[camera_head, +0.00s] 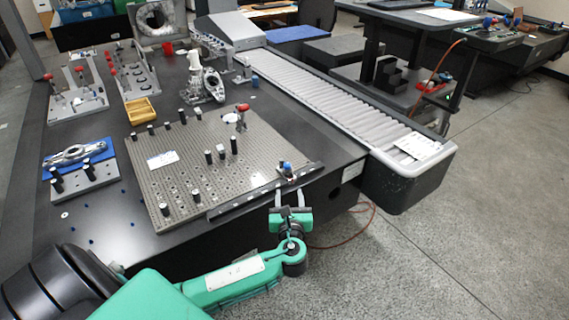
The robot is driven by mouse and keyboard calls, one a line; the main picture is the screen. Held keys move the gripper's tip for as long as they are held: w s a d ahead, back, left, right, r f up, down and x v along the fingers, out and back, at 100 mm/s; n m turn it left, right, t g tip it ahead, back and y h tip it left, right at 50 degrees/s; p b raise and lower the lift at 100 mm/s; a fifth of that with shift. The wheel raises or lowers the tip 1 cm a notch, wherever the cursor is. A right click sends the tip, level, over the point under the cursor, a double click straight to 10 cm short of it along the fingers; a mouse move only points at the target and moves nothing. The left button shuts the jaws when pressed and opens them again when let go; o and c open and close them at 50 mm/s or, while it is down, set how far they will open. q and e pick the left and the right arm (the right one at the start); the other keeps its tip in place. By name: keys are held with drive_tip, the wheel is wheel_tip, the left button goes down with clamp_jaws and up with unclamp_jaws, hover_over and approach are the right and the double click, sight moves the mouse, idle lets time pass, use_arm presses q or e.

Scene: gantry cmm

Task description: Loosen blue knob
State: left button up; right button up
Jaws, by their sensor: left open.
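The small blue knob (287,166) sits on a clamp block at the front right corner of the perforated fixture plate (190,185). My left gripper (290,198) is just in front of the plate's corner, with its two fingers pointing toward the knob. The fingers are open, with a gap between them, and they look apart from the knob. The green left arm comes in from the lower left. My right gripper does not show.
The plate carries several black posts and a red knob (242,107). A ribbed grey bellows cover (330,95) runs along the table's right side. A metal part on a blue block (78,155) is at left. The floor (440,250) at right is clear.

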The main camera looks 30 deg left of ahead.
sight(289, 167)
use_arm(q)
drive_tip(key=x, duration=1.2)
drive_tip(key=shift+w+a, duration=0.2)
drive_tip(key=shift+w, duration=0.15)
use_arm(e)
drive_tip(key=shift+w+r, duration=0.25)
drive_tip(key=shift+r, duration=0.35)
use_arm(q)
drive_tip(key=shift+c, duration=0.5)
clamp_jaws()
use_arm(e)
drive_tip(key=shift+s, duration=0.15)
